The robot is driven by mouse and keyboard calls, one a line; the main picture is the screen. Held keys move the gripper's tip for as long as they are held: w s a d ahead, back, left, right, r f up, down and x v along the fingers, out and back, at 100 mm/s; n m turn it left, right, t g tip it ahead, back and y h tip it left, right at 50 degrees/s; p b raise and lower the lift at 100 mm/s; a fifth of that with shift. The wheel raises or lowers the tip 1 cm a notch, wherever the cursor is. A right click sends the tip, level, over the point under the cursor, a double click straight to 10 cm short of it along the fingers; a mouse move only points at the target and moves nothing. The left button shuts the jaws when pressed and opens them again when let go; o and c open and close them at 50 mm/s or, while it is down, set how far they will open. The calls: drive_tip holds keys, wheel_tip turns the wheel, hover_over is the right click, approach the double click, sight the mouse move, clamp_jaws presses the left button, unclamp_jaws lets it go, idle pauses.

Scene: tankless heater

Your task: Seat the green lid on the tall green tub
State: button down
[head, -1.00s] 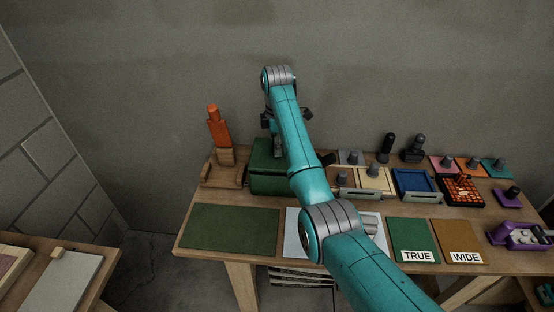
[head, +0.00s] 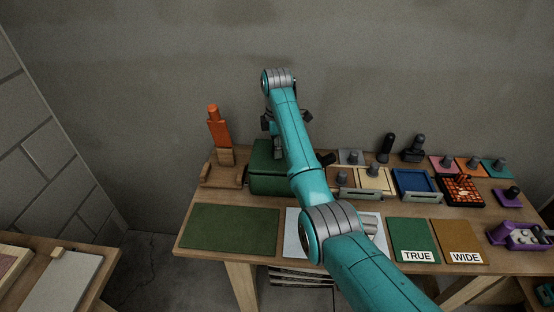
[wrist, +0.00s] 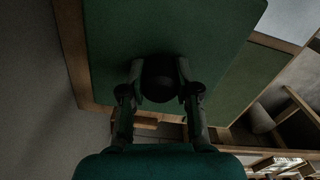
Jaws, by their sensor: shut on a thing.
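The green lid (wrist: 165,25) fills the upper middle of the wrist view as a broad flat panel. My gripper (wrist: 160,88) is shut on its dark round knob (wrist: 158,75), one finger on each side. In the head view the tall green tub (head: 268,181) stands at the back left of the table, partly behind my arm. My gripper is over it, mostly hidden by my arm. The lid is hard to tell from the tub there, and I cannot tell whether it rests flat on the rim or is slightly apart.
An orange tool on a wooden stand (head: 220,140) stands close left of the tub. A dark green mat (head: 232,228) lies clear in front. To the right are a blue tray (head: 416,184), knobbed plates and green and brown mats marked TRUE and WIDE. The wall is close behind.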

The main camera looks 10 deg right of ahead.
drive_tip(key=shift+f, duration=0.4)
idle(0.5)
drive_tip(key=c, duration=0.7)
unclamp_jaws()
drive_tip(key=shift+c, duration=0.2)
drive_tip(key=shift+d, duration=0.1)
